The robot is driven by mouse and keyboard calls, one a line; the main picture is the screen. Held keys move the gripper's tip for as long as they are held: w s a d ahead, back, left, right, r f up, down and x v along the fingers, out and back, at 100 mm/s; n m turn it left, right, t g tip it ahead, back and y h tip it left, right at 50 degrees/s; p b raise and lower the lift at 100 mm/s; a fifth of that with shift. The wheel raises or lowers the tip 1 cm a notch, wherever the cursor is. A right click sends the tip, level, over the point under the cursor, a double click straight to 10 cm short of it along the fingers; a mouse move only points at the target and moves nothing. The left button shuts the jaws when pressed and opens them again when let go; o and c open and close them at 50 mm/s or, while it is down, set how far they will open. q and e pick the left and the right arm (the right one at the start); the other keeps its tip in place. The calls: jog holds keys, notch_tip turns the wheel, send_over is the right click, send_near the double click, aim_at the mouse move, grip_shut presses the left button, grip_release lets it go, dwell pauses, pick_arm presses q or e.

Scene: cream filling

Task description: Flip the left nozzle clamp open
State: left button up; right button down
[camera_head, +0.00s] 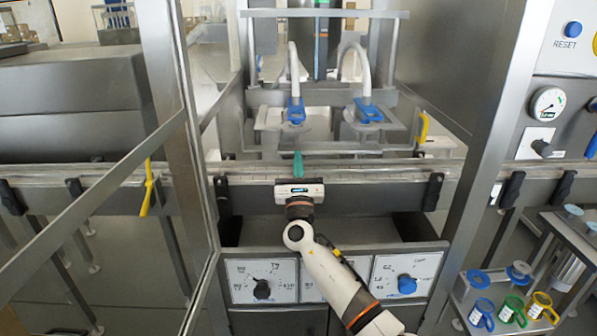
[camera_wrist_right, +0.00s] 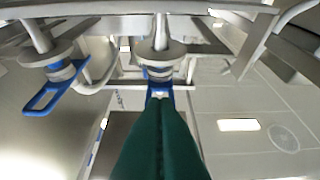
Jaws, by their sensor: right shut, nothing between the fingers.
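The left nozzle clamp (camera_head: 295,111) is a blue lever on the left nozzle, below a curved white hose. My right gripper (camera_head: 298,166), with green fingers, is in front of it and in line with it. Its fingers are shut and empty. In the right wrist view, the green fingers (camera_wrist_right: 160,112) point at this blue clamp (camera_wrist_right: 158,76) and partly cover it; I cannot tell whether they touch. The right nozzle clamp (camera_head: 368,110) is also blue; in the wrist view its looped handle (camera_wrist_right: 45,97) sticks out at the left. My left gripper is not in view.
A metal rail (camera_head: 385,171) with black clamps runs across below the nozzles. A yellow handle (camera_head: 422,127) is right of them. Control panels with a black knob (camera_head: 262,289) and a blue knob (camera_head: 407,284) sit below. Coloured mugs (camera_head: 511,309) stand at lower right.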

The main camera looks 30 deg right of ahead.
jog(key=w+d+r+p, duration=0.2)
jog(key=w+r, duration=0.1)
jog(key=r, duration=0.2)
jog(key=shift+w+r, duration=0.2)
jog(key=shift+r, duration=0.15)
